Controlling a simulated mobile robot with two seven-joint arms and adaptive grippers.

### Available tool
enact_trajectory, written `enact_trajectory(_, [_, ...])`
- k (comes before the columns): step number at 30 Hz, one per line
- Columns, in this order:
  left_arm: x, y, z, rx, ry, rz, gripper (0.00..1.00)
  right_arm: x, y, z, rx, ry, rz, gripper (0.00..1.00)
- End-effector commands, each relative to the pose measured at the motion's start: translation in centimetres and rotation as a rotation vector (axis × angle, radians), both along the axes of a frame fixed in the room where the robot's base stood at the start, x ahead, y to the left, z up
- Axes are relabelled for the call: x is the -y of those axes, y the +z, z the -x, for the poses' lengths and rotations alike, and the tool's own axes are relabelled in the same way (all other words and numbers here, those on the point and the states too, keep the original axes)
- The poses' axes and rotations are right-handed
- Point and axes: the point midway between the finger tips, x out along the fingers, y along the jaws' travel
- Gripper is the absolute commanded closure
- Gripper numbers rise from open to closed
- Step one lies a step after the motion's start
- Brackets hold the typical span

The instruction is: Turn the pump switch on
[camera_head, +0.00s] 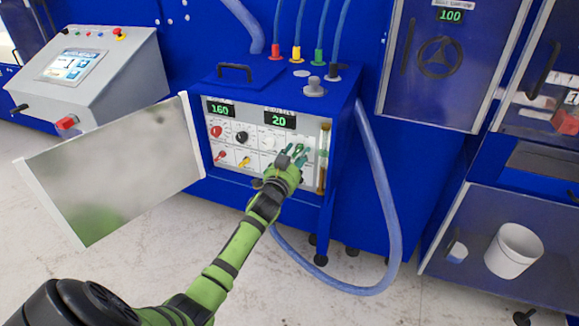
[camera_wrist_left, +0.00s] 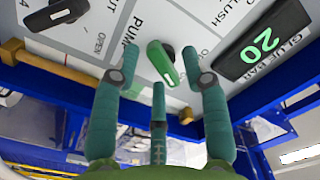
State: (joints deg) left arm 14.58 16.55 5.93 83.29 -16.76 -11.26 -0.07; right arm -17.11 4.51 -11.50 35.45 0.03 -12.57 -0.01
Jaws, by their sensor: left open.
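The pump switch is a green rotary knob (camera_wrist_left: 163,64) on the white panel, beside a printed label that reads "PUMP" in the left wrist view. Its handle sits slantwise to the panel lines. My left gripper (camera_head: 291,156) is in front of the panel's right part in the head view and hides much of that area. In the left wrist view the teal fingers of my left gripper (camera_wrist_left: 160,82) are spread, with the knob just ahead between the two outer ones. No clear contact shows. My right gripper is in neither view.
A black handle (camera_wrist_left: 57,14) by an "OPEN" label and a display reading 20 (camera_wrist_left: 262,46) flank the knob. An open metal door (camera_head: 120,165) stands left of the panel. A blue hose (camera_head: 383,200) hangs to the right. A white bucket (camera_head: 513,250) is at far right.

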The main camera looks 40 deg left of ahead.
Motion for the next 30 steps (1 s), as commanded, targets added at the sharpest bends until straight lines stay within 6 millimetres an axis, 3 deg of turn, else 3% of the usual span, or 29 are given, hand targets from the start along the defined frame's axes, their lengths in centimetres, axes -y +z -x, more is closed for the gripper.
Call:
enact_trajectory(16, [2.3,-0.2,9.6,-0.004,0.0,0.001,0.55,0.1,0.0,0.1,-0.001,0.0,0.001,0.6])
enact_trajectory(21, [2.6,-0.1,10.8,-0.003,0.002,0.001,0.55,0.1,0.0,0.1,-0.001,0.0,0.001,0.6])
enact_trajectory(30, [2.6,-0.1,11.0,-0.002,0.001,-0.001,0.55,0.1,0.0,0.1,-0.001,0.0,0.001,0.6])
